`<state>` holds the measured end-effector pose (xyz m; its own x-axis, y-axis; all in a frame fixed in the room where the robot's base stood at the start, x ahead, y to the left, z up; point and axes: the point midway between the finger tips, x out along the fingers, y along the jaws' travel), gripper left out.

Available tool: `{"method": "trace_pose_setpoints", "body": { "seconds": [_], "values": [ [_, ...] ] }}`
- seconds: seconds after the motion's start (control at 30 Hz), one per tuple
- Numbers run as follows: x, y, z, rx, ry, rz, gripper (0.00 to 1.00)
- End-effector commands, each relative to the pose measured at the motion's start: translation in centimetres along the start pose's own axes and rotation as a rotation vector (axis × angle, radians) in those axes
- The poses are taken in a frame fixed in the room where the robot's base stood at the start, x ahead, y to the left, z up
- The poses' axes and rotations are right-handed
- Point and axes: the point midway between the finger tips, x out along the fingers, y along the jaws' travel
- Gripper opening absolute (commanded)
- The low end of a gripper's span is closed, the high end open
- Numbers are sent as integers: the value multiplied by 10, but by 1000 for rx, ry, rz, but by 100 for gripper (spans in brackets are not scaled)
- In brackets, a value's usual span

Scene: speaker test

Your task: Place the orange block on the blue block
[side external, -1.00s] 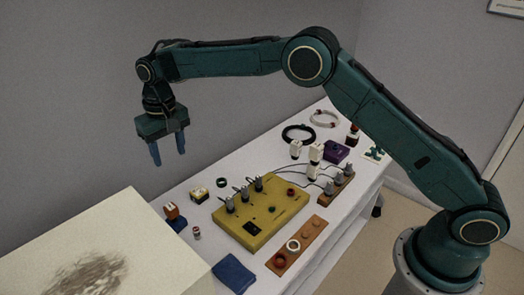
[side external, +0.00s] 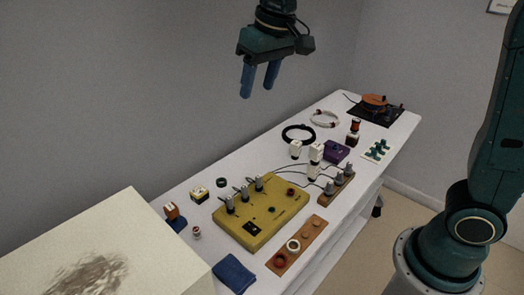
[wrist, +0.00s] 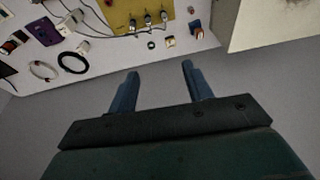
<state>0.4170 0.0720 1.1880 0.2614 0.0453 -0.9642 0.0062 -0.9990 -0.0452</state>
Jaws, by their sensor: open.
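The small orange block (side external: 171,211) is at the left end of the white table. It appears to rest on the blue block (side external: 178,224), which shows just below it. My gripper (side external: 257,90) is high above the table and well away from both blocks. Its two blue fingers are apart with nothing between them, as the wrist view (wrist: 160,70) also shows.
A yellow box with knobs (side external: 247,234) sits mid-table. Near it are a small yellow block (side external: 199,195), an orange strip with rings (side external: 303,246) and a folded blue cloth (side external: 234,273). A black cable coil (side external: 299,134) and a turntable (side external: 376,108) are farther back.

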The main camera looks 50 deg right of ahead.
Motion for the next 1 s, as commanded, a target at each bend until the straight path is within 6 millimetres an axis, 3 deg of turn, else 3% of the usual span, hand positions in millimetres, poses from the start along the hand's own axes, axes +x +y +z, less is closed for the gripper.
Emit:
{"method": "trace_pose_setpoints", "body": {
  "seconds": [0.2,0.43,0.8,1.0],
  "values": [
    [-27,23,50,1,52,3,50],
    [-41,42,104,-1,105,10,50],
    [-38,65,194,-6,186,30,50],
    [-28,71,228,-9,216,40,50]
  ]
}}
